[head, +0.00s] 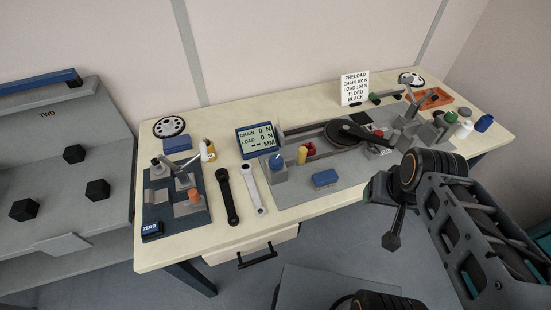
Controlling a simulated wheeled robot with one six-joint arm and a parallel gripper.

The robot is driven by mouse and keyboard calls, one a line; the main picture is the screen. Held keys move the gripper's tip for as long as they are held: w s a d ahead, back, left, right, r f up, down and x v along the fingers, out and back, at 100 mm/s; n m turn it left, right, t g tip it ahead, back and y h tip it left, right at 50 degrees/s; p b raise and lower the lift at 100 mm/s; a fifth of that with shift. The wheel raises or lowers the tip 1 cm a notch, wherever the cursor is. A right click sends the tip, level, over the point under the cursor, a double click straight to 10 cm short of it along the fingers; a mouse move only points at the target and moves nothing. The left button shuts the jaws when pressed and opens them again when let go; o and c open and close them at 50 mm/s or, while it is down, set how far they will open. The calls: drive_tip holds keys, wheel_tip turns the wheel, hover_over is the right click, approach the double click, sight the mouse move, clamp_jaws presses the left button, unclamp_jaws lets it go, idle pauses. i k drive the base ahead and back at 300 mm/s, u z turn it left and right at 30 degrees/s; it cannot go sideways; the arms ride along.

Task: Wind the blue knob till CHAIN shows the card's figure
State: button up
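The blue knob (275,160) sits on a grey block at the left front of the grey rig plate. The display (257,140) behind it reads CHAIN 0 N and LOAD 0 N, with dashes before MM. The white card (355,88) stands at the back of the table; its small print seems to read PRELOAD, CHAIN 100 N, LOAD 100 N, 45 DEG, BLACK. My gripper (392,228) hangs in front of the table's right part, well right of the knob and apart from it. Its fingers are too unclear to show whether it is open or shut.
A dark crank arm (352,133) lies on the rig, with a yellow cylinder (302,155) and red part left of it. A blue block (325,178) lies right of the knob. Two wrenches (228,195) lie left. A ZERO button (152,229) is at front left. Bottles stand far right.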

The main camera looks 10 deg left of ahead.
sight(276, 161)
drive_tip(key=k, duration=1.15)
drive_tip(key=u, duration=0.95)
drive_tip(key=i, duration=1.05)
drive_tip(key=z, duration=0.1)
